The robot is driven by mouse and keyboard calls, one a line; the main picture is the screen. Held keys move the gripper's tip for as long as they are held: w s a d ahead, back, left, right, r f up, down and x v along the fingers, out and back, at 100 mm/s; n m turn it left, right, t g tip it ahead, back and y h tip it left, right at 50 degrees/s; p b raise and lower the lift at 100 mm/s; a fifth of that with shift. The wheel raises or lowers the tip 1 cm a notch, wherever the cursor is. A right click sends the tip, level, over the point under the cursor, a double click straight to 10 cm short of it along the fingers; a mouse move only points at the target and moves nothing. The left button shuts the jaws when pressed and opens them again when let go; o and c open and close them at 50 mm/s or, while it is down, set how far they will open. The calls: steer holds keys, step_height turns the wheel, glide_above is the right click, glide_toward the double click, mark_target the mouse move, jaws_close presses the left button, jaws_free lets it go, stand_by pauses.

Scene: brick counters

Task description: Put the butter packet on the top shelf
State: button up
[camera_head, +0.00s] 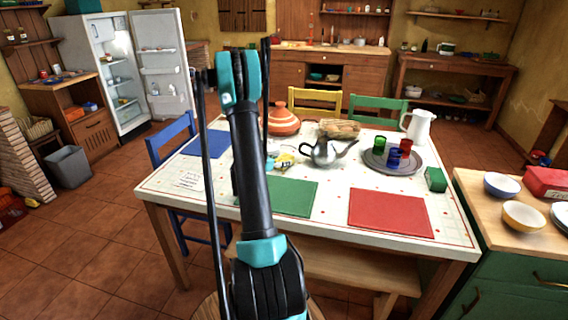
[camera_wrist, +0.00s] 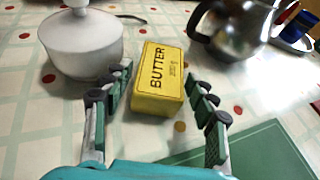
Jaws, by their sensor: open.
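The yellow butter packet (camera_wrist: 156,98) lies on the table between the open fingers of my gripper (camera_wrist: 160,80). The fingers stand either side of its near part, with no clear contact. In the head view, the packet shows as a small yellow patch (camera_head: 285,161) beside my arm, which hides most of my gripper. The open fridge (camera_head: 108,78) stands at the back left with several shelves inside. A wall shelf (camera_head: 458,16) hangs at the back right and another (camera_head: 28,42) at the upper left. I cannot tell which one is the top shelf meant.
A white lidded pot (camera_wrist: 84,48) is close left of the packet; a metal teapot (camera_head: 328,152) is to its right. A tray (camera_head: 378,166) holds coloured cups. A green mat (camera_head: 290,196) and red mat (camera_head: 390,211) lie in front. Chairs and a bench surround the table.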

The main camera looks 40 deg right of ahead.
mark_target(287, 158)
steer(key=shift+x, duration=2.85)
steer(key=shift+r, duration=0.15)
steer(key=shift+c, duration=0.6)
steer(key=c, duration=1.1)
steer(key=shift+r, duration=0.15)
step_height(287, 158, up, 20)
